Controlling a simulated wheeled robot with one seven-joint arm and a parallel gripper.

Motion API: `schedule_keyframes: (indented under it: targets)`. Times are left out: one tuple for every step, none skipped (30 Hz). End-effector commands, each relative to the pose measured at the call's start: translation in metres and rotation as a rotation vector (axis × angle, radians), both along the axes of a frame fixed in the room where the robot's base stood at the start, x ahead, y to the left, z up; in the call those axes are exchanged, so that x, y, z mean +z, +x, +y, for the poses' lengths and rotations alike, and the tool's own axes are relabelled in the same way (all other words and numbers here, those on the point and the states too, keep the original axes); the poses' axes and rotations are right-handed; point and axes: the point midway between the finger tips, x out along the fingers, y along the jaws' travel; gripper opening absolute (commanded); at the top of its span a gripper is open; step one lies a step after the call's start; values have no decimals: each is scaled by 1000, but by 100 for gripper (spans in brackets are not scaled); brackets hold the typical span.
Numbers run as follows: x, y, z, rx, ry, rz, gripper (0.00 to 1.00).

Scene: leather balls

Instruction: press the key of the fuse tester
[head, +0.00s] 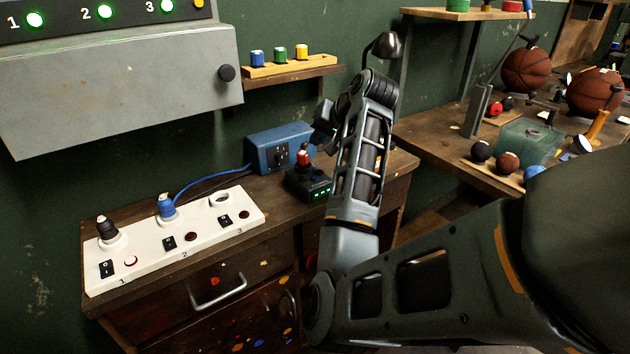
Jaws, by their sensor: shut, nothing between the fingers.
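The fuse tester appears to be the small black box (307,186) with green lights on its front, on the wooden bench. A red fuse (303,157) with a dark base stands upright on it. The tester's key is not clearly seen. My gripper (316,142) is shut and empty, above and just behind the red fuse as pictured. It is small, dark and partly hidden by my arm. I cannot tell whether it touches anything.
A blue box (268,150) stands behind the tester, its blue cable running to a white numbered panel (150,262). A fuse shelf (290,68) hangs above.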

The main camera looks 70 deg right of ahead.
Motion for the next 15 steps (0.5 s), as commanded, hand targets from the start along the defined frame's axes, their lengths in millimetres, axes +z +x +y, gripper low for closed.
schedule_keyframes:
  targets:
    - [-10,0,0,0,0,0,0]
    - [-13,0,0,0,0,0,0]
    - [-17,0,0,1,0,-1,0]
    - [-21,0,0,1,0,-1,0]
    - [-25,1,0,1,0,-1,0]
    - [-30,1,0,1,-1,-1,0]
    - [-34,1,1,2,0,-1,0]
    - [-37,1,1,2,0,-1,0]
    - [-42,1,1,2,0,-1,0]
    - [-46,1,1,2,0,-1,0]
    - [-50,1,0,2,0,-1,0]
    - [-55,1,0,2,0,-1,0]
    - [-59,0,0,1,0,-2,0]
    - [-60,0,0,1,-1,0,0]
    - [-64,0,0,1,0,2,0]
